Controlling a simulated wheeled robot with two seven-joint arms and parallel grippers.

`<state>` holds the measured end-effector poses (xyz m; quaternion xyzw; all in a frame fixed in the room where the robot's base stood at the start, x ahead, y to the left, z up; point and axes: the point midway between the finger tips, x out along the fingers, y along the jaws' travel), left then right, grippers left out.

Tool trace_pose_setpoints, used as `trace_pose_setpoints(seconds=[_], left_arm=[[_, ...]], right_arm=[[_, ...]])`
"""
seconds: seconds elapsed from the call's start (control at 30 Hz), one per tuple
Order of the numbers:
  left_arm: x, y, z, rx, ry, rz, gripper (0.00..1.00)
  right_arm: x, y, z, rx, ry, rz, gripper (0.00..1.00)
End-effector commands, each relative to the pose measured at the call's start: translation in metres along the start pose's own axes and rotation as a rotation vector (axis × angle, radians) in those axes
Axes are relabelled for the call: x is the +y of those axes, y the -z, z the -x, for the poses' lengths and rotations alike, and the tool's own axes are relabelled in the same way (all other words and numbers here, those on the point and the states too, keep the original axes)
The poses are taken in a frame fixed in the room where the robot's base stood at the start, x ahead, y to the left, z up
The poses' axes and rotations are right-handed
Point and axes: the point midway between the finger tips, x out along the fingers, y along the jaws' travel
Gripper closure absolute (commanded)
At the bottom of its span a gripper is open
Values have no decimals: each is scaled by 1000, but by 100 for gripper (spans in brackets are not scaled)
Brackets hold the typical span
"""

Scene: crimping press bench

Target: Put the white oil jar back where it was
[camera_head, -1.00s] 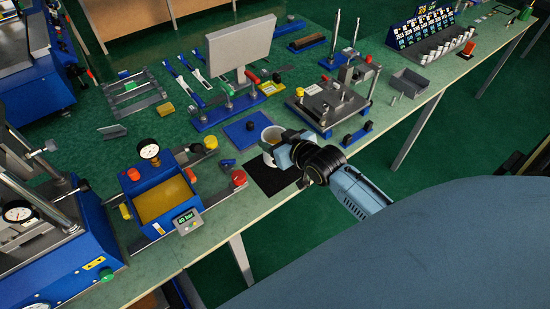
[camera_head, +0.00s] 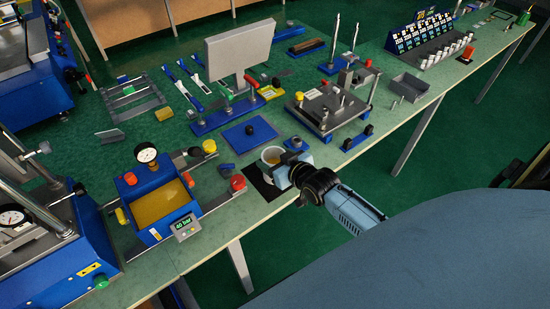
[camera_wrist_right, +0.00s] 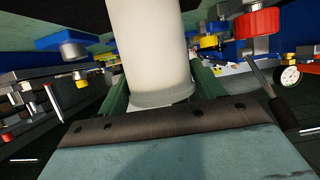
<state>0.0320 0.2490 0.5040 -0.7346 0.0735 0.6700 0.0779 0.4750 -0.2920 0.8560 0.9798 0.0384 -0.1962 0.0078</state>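The white oil jar (camera_head: 271,158) has an open top with amber oil inside. In the head view it is over the back part of a black mat (camera_head: 263,186) near the bench's front edge. I cannot tell whether its base touches the mat. My right gripper (camera_head: 287,166) reaches in from the right and is shut on the jar. In the right wrist view the jar (camera_wrist_right: 148,45) stands between the two green fingers (camera_wrist_right: 165,88), which flank its lower part. My left gripper is not in view.
A red knob (camera_head: 238,182) stands just left of the mat. A blue plate with a black knob (camera_head: 248,135) lies behind the jar. An oil-filled blue unit (camera_head: 157,203) is at left, a steel fixture (camera_head: 328,108) at right.

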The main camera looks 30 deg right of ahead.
Motion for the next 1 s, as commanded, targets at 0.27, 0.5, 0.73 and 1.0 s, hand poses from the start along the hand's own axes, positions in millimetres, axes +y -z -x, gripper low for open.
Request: trace_pose_setpoints(seconds=[0.27, 0.5, 0.73, 1.0], left_arm=[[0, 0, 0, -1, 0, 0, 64], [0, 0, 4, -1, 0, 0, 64], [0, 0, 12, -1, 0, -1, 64], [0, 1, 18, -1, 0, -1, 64]], right_arm=[[0, 0, 0, 0, 0, 0, 21], [0, 3, 10, -1, 0, 0, 21], [0, 3, 55, -2, 0, 0, 21], [0, 3, 104, -2, -1, 0, 21]])
